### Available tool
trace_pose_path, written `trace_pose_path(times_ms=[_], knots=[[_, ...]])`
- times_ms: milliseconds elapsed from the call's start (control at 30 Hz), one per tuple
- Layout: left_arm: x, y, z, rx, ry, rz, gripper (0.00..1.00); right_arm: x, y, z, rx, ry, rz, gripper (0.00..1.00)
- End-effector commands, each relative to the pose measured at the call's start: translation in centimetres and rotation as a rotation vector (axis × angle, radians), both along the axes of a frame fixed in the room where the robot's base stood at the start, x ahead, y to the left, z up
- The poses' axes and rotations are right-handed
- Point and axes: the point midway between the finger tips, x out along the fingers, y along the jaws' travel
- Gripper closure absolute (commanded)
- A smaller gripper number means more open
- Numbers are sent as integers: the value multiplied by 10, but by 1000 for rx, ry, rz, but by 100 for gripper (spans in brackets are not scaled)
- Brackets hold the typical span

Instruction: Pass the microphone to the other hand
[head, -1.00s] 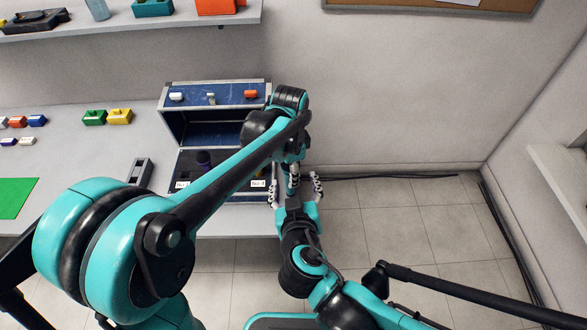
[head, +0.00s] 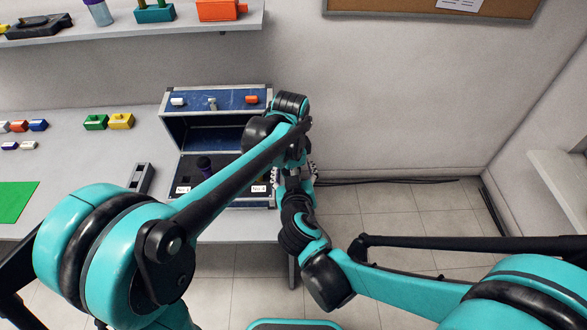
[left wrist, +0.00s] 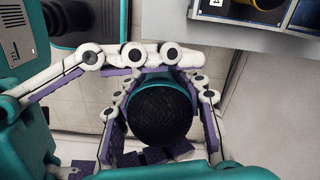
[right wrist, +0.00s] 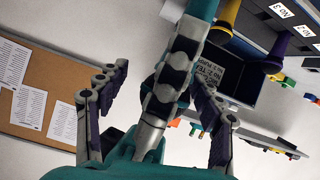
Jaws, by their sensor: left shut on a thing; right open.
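The held microphone (left wrist: 160,108) shows its round black mesh head in the left wrist view. My left gripper (right wrist: 178,65) is shut on the microphone. My right gripper (right wrist: 152,78) is open, with one finger on each side of the handle; I see no clear contact. In the left wrist view its white and purple fingers cross beyond the microphone head. In the head view both grippers meet right of the case, and my left arm hides the microphone there.
An open blue-lined case (head: 215,100) stands on the grey table (head: 75,165), holding a dark purple microphone (head: 204,163). A black slotted block (head: 140,178), a green mat (head: 15,200) and small coloured blocks lie to the left. Open floor lies right of the table.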

Motion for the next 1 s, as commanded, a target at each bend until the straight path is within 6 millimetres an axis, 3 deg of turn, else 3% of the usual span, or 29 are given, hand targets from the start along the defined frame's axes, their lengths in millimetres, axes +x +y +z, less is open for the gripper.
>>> trace_pose_path(times_ms=[67,100,333,433,467,567,1000], knots=[[0,0,0,0,0,0,100,0,0,0,0,0,0,34],[0,0,0,0,0,0,100,0,0,0,0,0,0,39],[0,1,0,2,1,1,100,0,-1,0,-1,0,-2,99],[-1,2,0,2,2,2,100,0,-2,0,-2,0,-4,99],[-1,2,0,3,2,2,59,0,-2,0,-3,0,-4,99],[-1,3,0,5,2,3,36,0,-3,0,-4,0,-6,99],[1,4,1,7,-1,6,36,-1,-4,-1,-5,3,-9,99]])
